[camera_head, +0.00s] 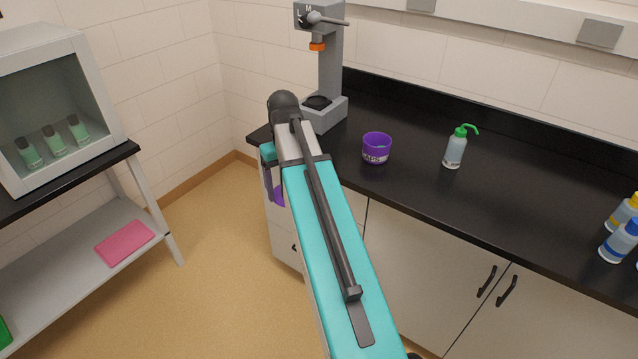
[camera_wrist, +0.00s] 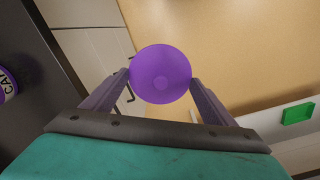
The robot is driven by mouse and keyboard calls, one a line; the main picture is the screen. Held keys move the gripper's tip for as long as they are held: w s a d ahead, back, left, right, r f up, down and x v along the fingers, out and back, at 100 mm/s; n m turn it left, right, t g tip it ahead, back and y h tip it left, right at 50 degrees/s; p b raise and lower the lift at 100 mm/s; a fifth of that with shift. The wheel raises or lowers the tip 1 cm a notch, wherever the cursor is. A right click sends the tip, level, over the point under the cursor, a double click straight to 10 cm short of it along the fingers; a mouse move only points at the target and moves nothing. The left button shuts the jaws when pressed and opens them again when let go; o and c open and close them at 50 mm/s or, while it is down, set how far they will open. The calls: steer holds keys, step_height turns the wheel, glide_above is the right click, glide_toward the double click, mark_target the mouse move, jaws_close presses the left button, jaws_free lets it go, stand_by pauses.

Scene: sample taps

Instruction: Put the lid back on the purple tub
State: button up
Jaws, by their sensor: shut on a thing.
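The purple tub (camera_head: 376,150) stands upright and open on the black counter, with a label on its front. Its labelled side also shows at the left edge of the wrist view (camera_wrist: 7,85). The round purple lid (camera_wrist: 161,75) is between the fingers of my gripper (camera_wrist: 161,82), which is shut on it. In the head view a bit of the purple lid (camera_head: 278,195) shows beside my arm, off the counter's front left and over the floor. My arm hides most of the gripper there.
On the counter (camera_head: 420,200), a grey stand (camera_head: 330,70) rises behind the tub. A green-capped wash bottle (camera_head: 455,149) stands to its right, with more bottles (camera_head: 618,240) at the far right. A shelf unit (camera_head: 60,240) with a glass-fronted cabinet is on the left. Open floor lies between.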

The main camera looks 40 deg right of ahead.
steer(key=w+a+n, duration=0.3)
steer(key=a, duration=0.8)
steer(key=w+a+n, duration=0.4)
steer(key=a, duration=0.7)
steer(key=shift+f+n, duration=0.3)
steer(key=shift+f, duration=0.05)
steer(key=shift+s+d, duration=0.1)
